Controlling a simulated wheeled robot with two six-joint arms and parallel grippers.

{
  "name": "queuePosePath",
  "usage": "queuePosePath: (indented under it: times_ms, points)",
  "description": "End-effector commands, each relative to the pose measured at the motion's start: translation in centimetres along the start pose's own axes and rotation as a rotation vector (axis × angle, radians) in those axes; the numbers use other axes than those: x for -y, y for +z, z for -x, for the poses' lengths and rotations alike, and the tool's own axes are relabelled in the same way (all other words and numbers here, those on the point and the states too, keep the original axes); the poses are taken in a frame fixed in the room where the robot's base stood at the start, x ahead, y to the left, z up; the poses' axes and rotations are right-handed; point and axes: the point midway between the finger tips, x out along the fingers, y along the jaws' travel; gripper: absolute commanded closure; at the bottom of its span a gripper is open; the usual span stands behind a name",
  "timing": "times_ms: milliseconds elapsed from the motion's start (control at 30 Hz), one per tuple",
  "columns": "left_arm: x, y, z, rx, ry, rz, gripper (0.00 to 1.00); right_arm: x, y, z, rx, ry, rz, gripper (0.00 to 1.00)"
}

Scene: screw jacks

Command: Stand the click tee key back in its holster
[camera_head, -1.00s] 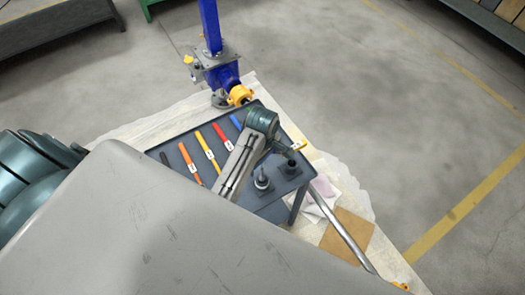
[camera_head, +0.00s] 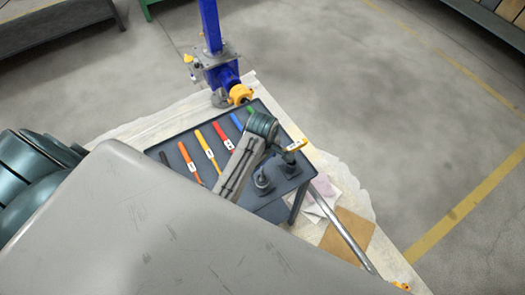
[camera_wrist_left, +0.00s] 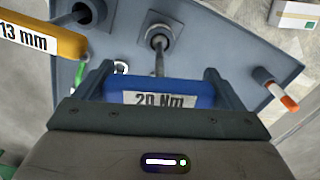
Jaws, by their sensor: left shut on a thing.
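My left gripper (camera_wrist_left: 157,90) is shut on the blue handle of the click tee key (camera_wrist_left: 190,92), labelled 20 Nm, in the left wrist view. The key's thin shaft runs from the handle to the round holster (camera_wrist_left: 158,32); its tip overlaps the holster mouth, and I cannot tell how deep it is. In the head view my wrist hides most of the key, above the holster (camera_head: 263,184) on the grey table. A yellow 13 mm tee key (camera_wrist_left: 40,36) stands in the other holster (camera_wrist_left: 84,12), close left of my gripper. My right gripper is not in view.
The grey table (camera_head: 250,208) also carries a row of coloured handles, including an orange one (camera_head: 188,157) and a red one (camera_head: 224,138). A blue screw jack (camera_head: 222,75) stands behind it. A long metal bar (camera_head: 345,235) and brown board (camera_head: 348,235) lie to the right.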

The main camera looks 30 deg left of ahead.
Motion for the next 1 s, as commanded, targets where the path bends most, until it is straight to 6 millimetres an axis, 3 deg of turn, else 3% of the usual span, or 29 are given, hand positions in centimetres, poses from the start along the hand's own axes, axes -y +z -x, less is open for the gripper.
queuePosePath:
  times_ms: [600,967,1000]
  points:
    - [0.0,0.0,-2.5,0.000,-0.001,0.000,0.50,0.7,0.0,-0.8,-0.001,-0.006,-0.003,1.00]
    - [0.0,0.0,-2.6,0.000,0.000,0.000,0.50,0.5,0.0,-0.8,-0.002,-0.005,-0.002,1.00]
    - [0.0,0.0,-2.6,0.000,0.000,0.000,0.05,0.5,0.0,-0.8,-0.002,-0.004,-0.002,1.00]
